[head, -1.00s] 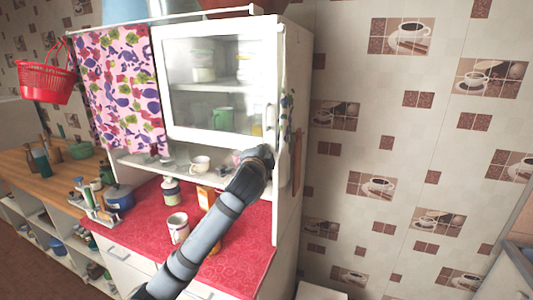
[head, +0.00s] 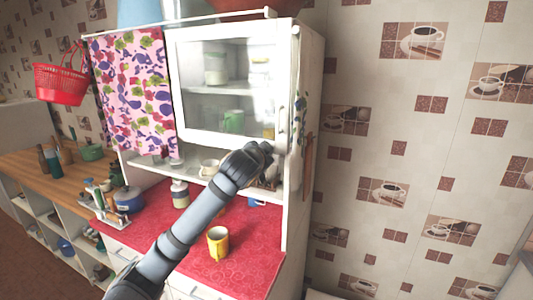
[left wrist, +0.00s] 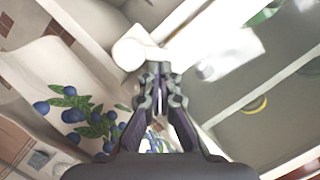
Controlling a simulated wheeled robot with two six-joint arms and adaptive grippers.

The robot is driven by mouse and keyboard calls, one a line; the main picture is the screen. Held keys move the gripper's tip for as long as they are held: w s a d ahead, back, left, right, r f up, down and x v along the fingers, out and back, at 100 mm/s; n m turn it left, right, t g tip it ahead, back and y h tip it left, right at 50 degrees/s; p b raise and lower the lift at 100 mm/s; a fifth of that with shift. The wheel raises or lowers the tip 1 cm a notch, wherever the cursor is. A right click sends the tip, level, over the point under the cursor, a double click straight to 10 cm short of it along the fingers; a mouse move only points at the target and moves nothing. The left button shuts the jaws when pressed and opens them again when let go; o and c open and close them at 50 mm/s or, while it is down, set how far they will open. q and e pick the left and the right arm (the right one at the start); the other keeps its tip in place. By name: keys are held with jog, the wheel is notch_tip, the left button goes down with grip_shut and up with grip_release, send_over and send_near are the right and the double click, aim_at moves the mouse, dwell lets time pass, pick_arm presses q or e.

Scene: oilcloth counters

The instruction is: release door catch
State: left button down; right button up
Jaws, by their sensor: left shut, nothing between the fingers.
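The cabinet door (head: 212,137) has a white frame around a glass pane. It looks closed in the head view. A pale upright handle or catch (head: 283,118) sits at its right edge. My left gripper (head: 266,148) is at the door's lower right corner, just below that catch. In the left wrist view, my left gripper's fingertips (left wrist: 160,68) are together and empty. A white rounded knob (left wrist: 130,50) is just beyond them to the left. I cannot tell whether they touch it. My right gripper is not in view.
A yellow mug (head: 218,242) stands on the red counter cloth (head: 255,235) below my arm. A flowered curtain (head: 130,90) hangs left of the door. Utensils hang on the cabinet's right side (head: 309,75). Cups and jars show behind the glass.

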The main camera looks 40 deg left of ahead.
pick_arm(q)
jog(key=shift+a+f+n+h+b, duration=0.1)
jog(key=shift+a+n+h+b, duration=0.25)
jog(key=shift+n+b, duration=0.55)
jog(key=shift+s+a+f+n+h+b, duration=0.1)
jog(key=shift+a+n+h+b, duration=0.2)
jog(key=shift+n+b, duration=0.45)
jog(key=shift+s+a+f+n+h+b, duration=0.2)
jog(key=shift+n+b, duration=0.35)
jog(key=shift+b, duration=0.4)
jog(key=shift+a+n+h+b, duration=0.25)
jog(key=shift+n+b, duration=0.45)
jog(key=shift+b, duration=0.25)
dwell(0.7)
dwell(0.3)
